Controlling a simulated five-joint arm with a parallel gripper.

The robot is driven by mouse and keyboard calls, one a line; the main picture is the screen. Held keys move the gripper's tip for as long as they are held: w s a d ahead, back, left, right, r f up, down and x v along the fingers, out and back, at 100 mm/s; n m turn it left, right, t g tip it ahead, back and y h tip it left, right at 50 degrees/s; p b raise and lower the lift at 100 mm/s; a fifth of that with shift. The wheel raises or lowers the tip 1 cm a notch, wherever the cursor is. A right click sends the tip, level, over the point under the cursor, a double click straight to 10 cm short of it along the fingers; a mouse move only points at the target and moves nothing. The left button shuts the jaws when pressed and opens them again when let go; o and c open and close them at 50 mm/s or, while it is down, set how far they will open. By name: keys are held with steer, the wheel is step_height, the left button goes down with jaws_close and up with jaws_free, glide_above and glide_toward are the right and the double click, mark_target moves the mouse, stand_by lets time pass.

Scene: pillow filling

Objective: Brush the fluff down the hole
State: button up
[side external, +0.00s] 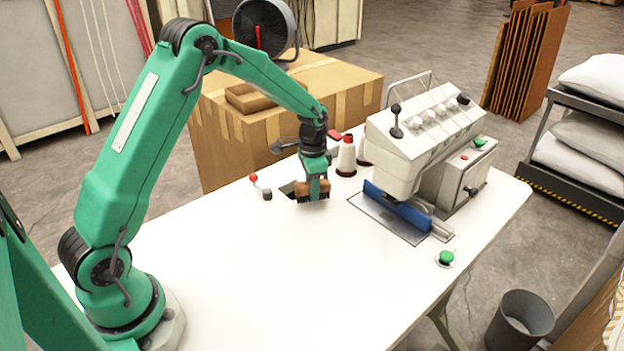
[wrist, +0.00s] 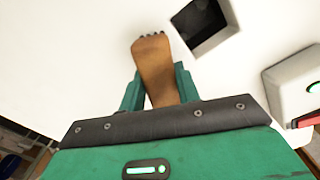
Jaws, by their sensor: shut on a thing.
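My gripper (side external: 317,180) is shut on a brush with a brown wooden body (side external: 305,190) and dark bristles, held low over the white table. In the wrist view, the brush (wrist: 155,72) stands between the two green fingers of my gripper (wrist: 159,88), and a few dark bristle tips show at its far end. The square dark hole (wrist: 204,24) is in the tabletop, just up and right of the brush there. In the side view, part of the hole (side external: 287,189) shows left of the brush. I cannot make out any fluff in either view.
A sewing machine (side external: 425,125) with a blue guard stands right of my gripper. A red-knobbed lever (side external: 254,179) is left of the hole. A cardboard box (side external: 330,90) stands behind. The table's front (side external: 300,280) is clear.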

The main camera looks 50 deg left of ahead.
steer(key=shift+r, duration=0.25)
steer(key=shift+s+d+r, duration=0.1)
steer(key=shift+d+r, duration=0.05)
steer(key=shift+r, duration=0.2)
steer(key=shift+d+r, duration=0.15)
steer(key=shift+r, duration=0.4)
stand_by(0.5)
steer(key=shift+s+r, duration=0.1)
stand_by(0.3)
steer(key=shift+s+d+r, duration=0.15)
steer(key=shift+d+r, duration=0.1)
steer(key=shift+r, duration=0.2)
steer(key=s+d+r+n, duration=0.5)
steer(key=s+r, duration=0.3)
steer(key=r, duration=0.5)
steer(key=shift+s+d, duration=0.3)
steer(key=shift+d, duration=0.4)
